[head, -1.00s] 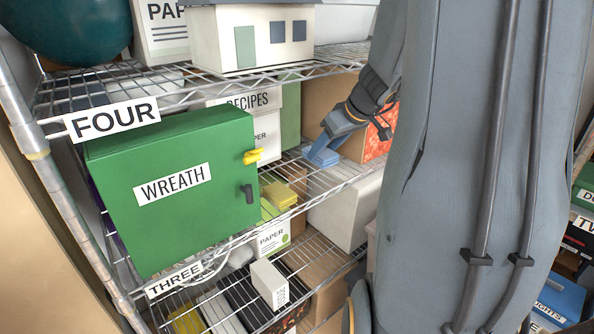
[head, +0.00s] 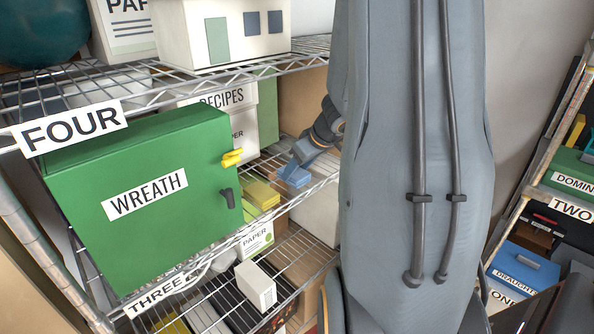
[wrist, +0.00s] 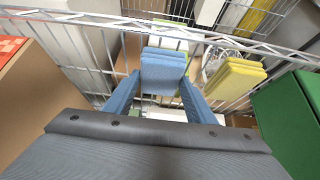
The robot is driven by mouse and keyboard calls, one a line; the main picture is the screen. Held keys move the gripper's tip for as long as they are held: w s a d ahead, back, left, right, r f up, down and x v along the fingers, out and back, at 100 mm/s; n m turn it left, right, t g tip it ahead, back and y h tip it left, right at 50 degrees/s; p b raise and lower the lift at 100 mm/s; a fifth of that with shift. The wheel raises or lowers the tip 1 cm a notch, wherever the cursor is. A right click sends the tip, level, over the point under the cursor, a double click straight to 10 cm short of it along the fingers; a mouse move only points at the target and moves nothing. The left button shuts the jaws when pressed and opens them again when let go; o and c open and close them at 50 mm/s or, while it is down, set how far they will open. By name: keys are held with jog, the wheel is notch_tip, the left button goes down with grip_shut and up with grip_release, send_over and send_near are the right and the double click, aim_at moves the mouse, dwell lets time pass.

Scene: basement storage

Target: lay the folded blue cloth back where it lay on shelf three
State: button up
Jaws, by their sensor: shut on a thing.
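The folded blue cloth (wrist: 163,68) is between the blue fingers of my gripper (wrist: 160,84) in the wrist view, its layered folds facing the camera. In the head view my gripper (head: 290,168) is by the wire shelf, right of the green WREATH box, with the blue cloth (head: 297,178) at its tips. Shelf three (head: 290,200) is the wire shelf with the THREE label (head: 163,293) on its front edge. I cannot tell whether the cloth touches the shelf. A folded yellow cloth (head: 262,194) is just left of my gripper; it also shows in the wrist view (wrist: 232,80).
The green WREATH box (head: 140,190) fills the shelf's left part. The RECIPES box (head: 228,98) stands behind. Shelf four (head: 160,75) hangs above. A white PAPER box (head: 257,237) is below the yellow cloth. A brown box (wrist: 30,90) is at left in the wrist view.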

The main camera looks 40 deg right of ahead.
jog(key=shift+f, duration=0.3)
jog(key=o, duration=0.9)
jog(key=shift+o, duration=0.2)
jog(key=shift+r, duration=0.15)
jog(key=a+v, duration=0.1)
jog(key=v, duration=1.1)
jog(key=shift+d, duration=0.45)
